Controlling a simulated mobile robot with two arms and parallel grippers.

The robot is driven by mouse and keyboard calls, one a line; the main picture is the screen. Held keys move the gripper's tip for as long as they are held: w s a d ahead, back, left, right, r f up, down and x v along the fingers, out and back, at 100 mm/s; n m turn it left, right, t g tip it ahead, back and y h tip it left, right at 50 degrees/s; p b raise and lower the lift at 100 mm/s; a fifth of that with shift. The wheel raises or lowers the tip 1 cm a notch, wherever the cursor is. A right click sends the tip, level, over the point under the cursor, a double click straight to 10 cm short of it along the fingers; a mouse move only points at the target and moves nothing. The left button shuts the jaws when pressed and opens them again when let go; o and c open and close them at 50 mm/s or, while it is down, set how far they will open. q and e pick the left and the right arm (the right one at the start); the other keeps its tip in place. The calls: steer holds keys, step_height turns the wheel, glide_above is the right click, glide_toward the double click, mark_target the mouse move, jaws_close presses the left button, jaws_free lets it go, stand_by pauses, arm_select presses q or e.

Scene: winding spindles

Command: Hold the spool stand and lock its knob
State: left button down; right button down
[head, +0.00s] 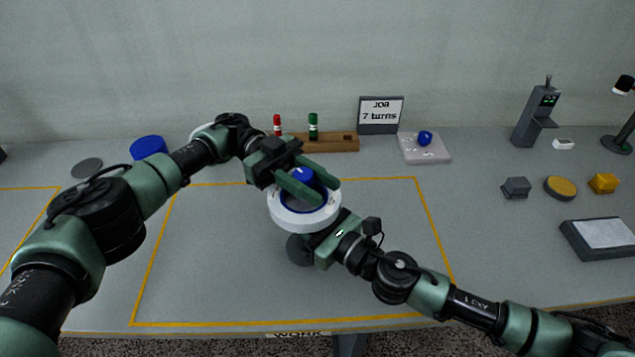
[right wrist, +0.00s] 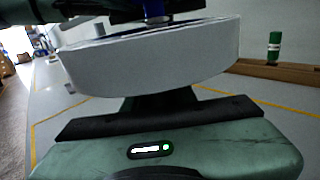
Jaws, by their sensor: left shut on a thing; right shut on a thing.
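The spool stand has a white round rim (head: 290,219) with a blue centre and a dark round foot (head: 298,250); it stands in the outlined work area. A blue knob (head: 301,174) rises at its middle. My left gripper (head: 320,190) comes from above, its two green fingers shut on the blue knob. My right gripper (head: 322,243) is low at the stand's front right, shut on the stand under the rim; its fingertips are mostly hidden. In the right wrist view the white rim (right wrist: 155,68) fills the upper middle, over a dark part at my jaws.
Behind are a wooden rack (head: 340,142) with red and green pegs, a job sign (head: 381,113) reading 7 turns and a pale plate (head: 435,150) with a blue knob. A blue cylinder (head: 149,147) stands left. Small blocks and a tray (head: 600,238) are right. The outlined area is otherwise clear.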

arm_select(q)
steer(key=shift+s+f, duration=0.1)
steer(key=shift+s, duration=0.1)
stand_by(0.3)
steer(key=c, duration=1)
jaws_free()
steer(key=shift+r, duration=0.25)
step_height(320, 180, up, 10)
steer(key=shift+f, duration=0.15)
